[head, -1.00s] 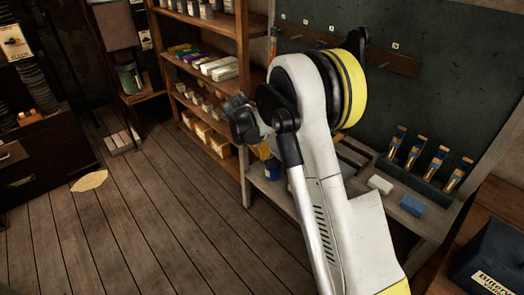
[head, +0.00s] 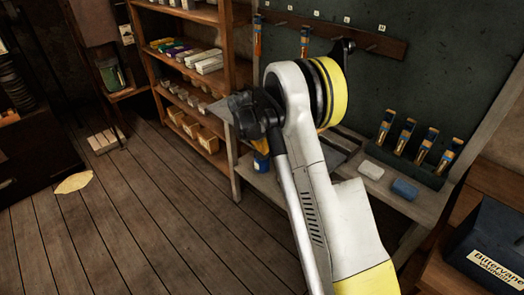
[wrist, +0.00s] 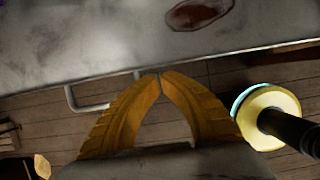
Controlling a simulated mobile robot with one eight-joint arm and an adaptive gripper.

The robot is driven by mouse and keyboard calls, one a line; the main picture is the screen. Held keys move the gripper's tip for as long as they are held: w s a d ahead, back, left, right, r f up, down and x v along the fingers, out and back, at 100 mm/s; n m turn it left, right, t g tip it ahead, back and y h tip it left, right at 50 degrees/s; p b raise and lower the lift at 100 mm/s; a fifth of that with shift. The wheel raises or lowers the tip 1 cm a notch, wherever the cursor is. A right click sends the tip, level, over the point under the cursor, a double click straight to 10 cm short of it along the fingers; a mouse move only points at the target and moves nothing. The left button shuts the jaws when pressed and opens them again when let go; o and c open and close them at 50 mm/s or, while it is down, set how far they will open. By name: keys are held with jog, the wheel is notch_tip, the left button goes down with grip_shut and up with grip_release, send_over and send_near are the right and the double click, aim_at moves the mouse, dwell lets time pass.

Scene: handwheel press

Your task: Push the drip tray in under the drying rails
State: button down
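In the wrist view, a stained grey metal surface (wrist: 100,40), which looks like the drip tray, spans the top. A bent grey handle (wrist: 90,106) sticks out from its near edge and runs behind my left finger. My gripper (wrist: 160,76) has its yellow fingertips together at that edge, with nothing seen between them; I cannot tell whether they touch it. In the head view, my arm hides most of the tray area on the bench (head: 265,184). A wooden peg rail (head: 345,36) on the back board, with brushes hanging, may be the drying rails.
A brush holder (head: 436,178), a white block (head: 371,169) and a blue block (head: 404,189) stand on the bench's right. A shelf unit (head: 228,60) adjoins its left. A dark blue box (head: 495,240) is at lower right. The plank floor (head: 130,230) is open at left.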

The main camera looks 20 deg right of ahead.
jog(key=w+d, duration=0.1)
jog(key=d, duration=0.3)
jog(key=w+d, duration=0.2)
jog(key=d, duration=0.2)
jog(key=w+d, duration=0.1)
jog(key=d, duration=0.3)
jog(key=shift+w, duration=0.15)
